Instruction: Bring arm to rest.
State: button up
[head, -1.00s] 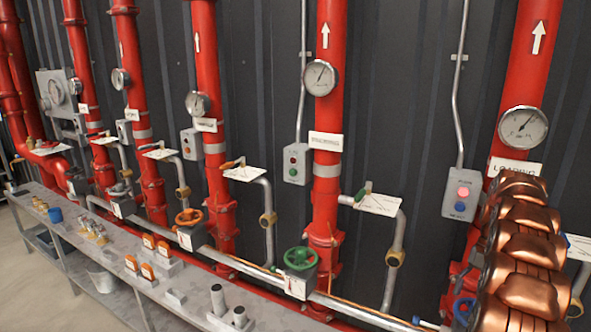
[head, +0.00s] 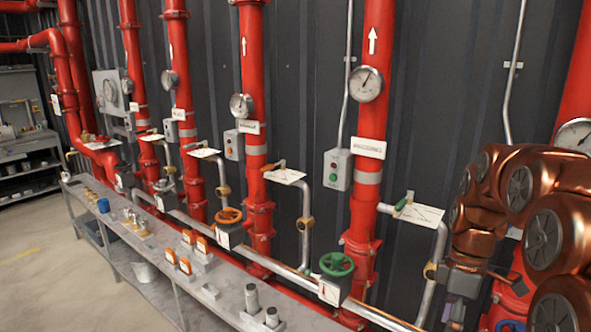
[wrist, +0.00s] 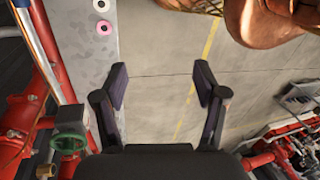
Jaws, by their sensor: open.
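My gripper (wrist: 161,82) is open and empty in the wrist view, its two dark fingers well apart over bare floor. In the head view my copper-coloured arm is bent at the right, in front of the rightmost red pipe. A dark part hangs under the arm there, but the fingers cannot be made out.
A grey bench (head: 150,257) runs along red pipes with gauges. A green handwheel (head: 337,264) and an orange handwheel (head: 230,215) sit on the low pipe. Bare floor (head: 50,275) lies at left. The wrist view shows a green-wheeled valve (wrist: 70,130) left of my gripper.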

jog(key=s+a+f+m, duration=0.2)
jog(key=s+a+m, duration=0.3)
jog(key=s, duration=0.6)
jog(key=s+a+f+m+h, duration=0.1)
jog(key=s+a+f+m, duration=0.1)
jog(key=s+a+m, duration=0.4)
jog(key=s+m, duration=0.1)
jog(key=s, duration=0.4)
jog(key=shift+s+a+t+h, duration=0.2)
jog(key=shift+s+t+h, duration=0.1)
jog(key=shift+s+t, duration=0.1)
jog(key=shift+c, duration=0.4)
